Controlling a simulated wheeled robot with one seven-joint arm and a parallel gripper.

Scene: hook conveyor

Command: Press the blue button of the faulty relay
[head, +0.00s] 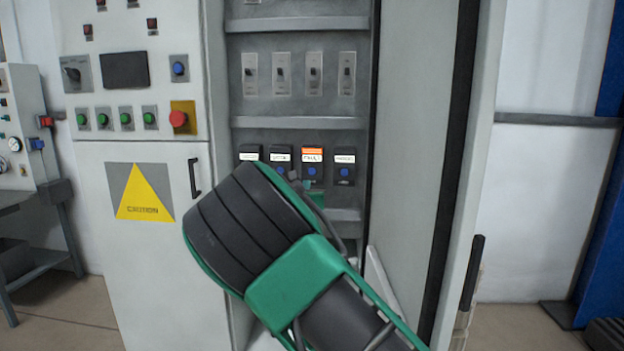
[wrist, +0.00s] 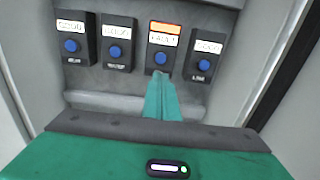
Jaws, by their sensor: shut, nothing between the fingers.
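The faulty relay (head: 312,160) is the third from the left in a row of dark relays. It has an orange strip on top and a white label reading FAULT. It also shows in the wrist view (wrist: 163,44), with its blue button (wrist: 160,58) in plain sight. My gripper (wrist: 162,76) is shut, with green fingers pointing at the lower part of that relay, just below the blue button. I cannot tell whether the fingertips touch it. In the head view my arm hides most of the gripper, and the blue button (head: 312,171) shows just above it.
Similar relays with blue buttons stand close on both sides, the right one (wrist: 205,55) nearest. A grey ledge (wrist: 100,103) runs below the row. A row of switches (head: 297,74) is above. The open cabinet door (head: 425,150) stands at the right.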

